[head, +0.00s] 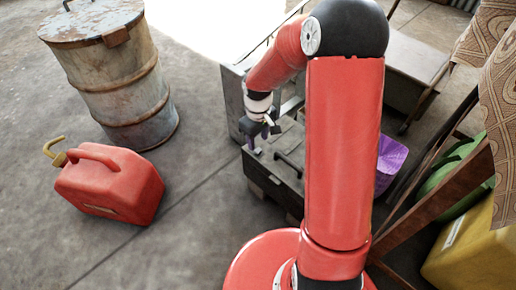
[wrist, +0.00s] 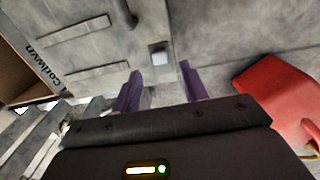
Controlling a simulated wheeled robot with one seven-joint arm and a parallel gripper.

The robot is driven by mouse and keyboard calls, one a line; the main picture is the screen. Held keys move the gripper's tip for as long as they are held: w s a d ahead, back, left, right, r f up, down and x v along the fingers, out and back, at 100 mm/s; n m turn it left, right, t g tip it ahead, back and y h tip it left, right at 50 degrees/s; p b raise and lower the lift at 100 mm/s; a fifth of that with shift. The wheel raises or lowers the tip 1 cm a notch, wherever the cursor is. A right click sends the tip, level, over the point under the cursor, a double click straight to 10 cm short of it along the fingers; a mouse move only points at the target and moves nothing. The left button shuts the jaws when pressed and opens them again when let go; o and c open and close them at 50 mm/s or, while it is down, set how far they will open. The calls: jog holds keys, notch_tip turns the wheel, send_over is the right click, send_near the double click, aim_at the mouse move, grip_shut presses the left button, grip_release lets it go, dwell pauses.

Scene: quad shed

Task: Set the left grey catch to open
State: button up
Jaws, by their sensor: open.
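The left grey catch (wrist: 158,54) is a small light-grey block on the grey case (wrist: 95,45), seen in the wrist view just beyond and between my fingertips. In the head view the case (head: 262,172) is a dark box with a black handle (head: 288,163), and a small pale spot by my fingers may be the catch. My gripper (head: 262,137), with purple fingers, is over the case's left end. In the wrist view my gripper (wrist: 160,84) is open and empty, its fingers apart from the catch. I cannot tell the catch's setting. No second catch is clearly visible.
A red fuel can (head: 112,185) lies on the floor at left, also at right in the wrist view (wrist: 275,100). A rusty drum (head: 115,75) stands behind it. A purple basket (head: 390,160) and yellow container (head: 465,250) are at right.

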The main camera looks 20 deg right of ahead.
aim_at(258, 150)
jog(key=shift+f+b, duration=0.45)
jog(key=shift+f, duration=1.9)
jog(key=shift+c, duration=0.3)
grip_shut()
